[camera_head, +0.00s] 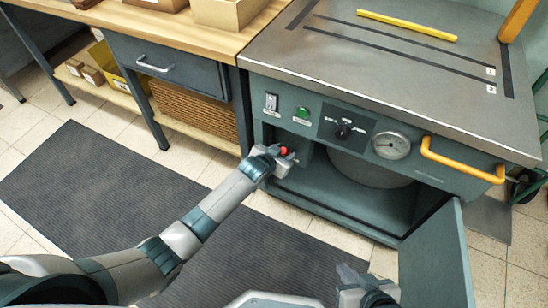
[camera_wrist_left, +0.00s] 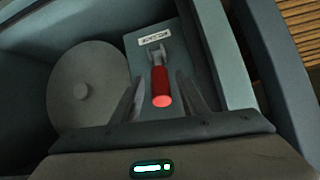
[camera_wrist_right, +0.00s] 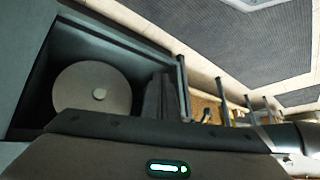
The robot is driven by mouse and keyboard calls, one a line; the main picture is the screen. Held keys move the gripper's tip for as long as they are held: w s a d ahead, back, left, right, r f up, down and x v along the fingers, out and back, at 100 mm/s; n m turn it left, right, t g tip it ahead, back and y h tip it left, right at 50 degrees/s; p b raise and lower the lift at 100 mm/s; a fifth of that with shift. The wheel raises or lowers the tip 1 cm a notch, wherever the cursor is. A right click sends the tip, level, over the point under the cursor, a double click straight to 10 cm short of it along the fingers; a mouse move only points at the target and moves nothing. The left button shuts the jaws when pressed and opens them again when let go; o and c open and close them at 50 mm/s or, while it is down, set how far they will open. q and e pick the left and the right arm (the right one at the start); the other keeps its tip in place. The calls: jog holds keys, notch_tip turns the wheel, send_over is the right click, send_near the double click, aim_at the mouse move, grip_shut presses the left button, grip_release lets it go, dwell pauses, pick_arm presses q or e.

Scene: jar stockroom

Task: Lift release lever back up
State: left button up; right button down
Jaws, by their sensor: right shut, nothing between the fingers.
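The release lever (camera_wrist_left: 160,85) has a red grip on a grey metal arm. It is mounted on a plate with a small label (camera_wrist_left: 154,38) inside the machine's open compartment. In the head view only its red end (camera_head: 284,150) shows; the rest is hidden by my gripper. My left gripper (camera_head: 284,160) is open, with one finger on each side of the red grip in the left wrist view (camera_wrist_left: 163,100). A gap shows between grip and fingers. My right gripper (camera_head: 352,275) is shut and empty, low in front of the machine; its fingers meet in the right wrist view (camera_wrist_right: 161,97).
A round grey drum (camera_wrist_left: 82,85) sits in the compartment beside the lever plate. The compartment's door (camera_head: 437,262) stands open at the right. Above are a dial (camera_head: 343,130), gauge (camera_head: 391,146) and yellow handle (camera_head: 462,162). A workbench (camera_head: 170,40) stands at the left.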

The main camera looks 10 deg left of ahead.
pick_arm(q)
jog(key=p+v, duration=0.4)
jog(key=v, duration=1.3)
pick_arm(e)
jog(key=s+d+g+h, duration=0.2)
jog(key=s+d+g, duration=0.1)
jog(key=d, duration=0.2)
jog(key=shift+f, duration=0.45)
pick_arm(q)
jog(key=shift+s, duration=0.1)
pick_arm(e)
jog(key=shift+d, duration=0.1)
